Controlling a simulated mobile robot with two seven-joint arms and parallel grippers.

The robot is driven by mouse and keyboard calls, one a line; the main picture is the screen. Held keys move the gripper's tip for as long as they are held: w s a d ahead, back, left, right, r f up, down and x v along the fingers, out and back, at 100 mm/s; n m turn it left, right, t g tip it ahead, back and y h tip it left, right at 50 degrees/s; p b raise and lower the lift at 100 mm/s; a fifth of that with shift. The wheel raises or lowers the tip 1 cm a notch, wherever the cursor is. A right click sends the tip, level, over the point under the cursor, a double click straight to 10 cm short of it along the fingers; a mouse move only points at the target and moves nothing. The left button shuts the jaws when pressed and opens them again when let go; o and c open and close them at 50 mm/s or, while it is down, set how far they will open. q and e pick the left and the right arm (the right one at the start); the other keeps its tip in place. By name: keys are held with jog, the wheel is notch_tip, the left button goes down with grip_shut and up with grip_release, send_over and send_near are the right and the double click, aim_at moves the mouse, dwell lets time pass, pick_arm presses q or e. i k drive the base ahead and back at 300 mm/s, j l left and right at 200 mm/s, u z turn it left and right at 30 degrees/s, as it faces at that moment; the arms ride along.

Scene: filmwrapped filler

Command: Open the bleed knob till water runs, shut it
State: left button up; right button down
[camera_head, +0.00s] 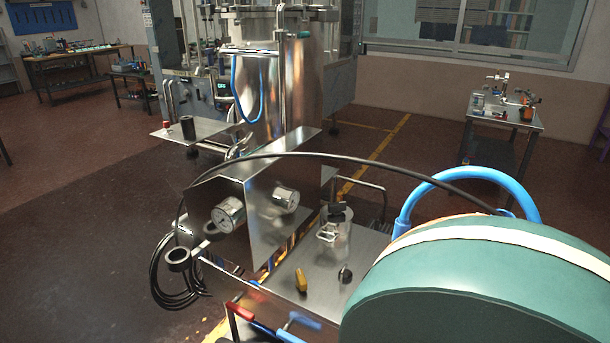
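A steel filling machine with a cart-like steel deck (312,262) stands in front of me. On the deck is a small clear or shiny cylinder (337,238) with a black knob (337,209) on top. A smaller dark knob (345,274) and a yellow-brass knob (301,281) sit on the deck nearer me. I cannot tell which of these is the bleed knob. No running water shows. Two round gauges, one left (229,214) and one right (286,198), are on the steel housing. Neither of my grippers is in view.
A big teal drum (490,285) with a pale band and a blue hose (470,176) fills the lower right. A black cable arches over the housing; its coil (178,284) hangs at left. Red and blue handles (290,325) lie at the bottom. Floor at left is free.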

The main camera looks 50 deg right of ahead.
aim_at(300, 283)
jog(key=z, duration=1.7)
jog(key=i+l+z, duration=0.15)
jog(key=z, duration=0.25)
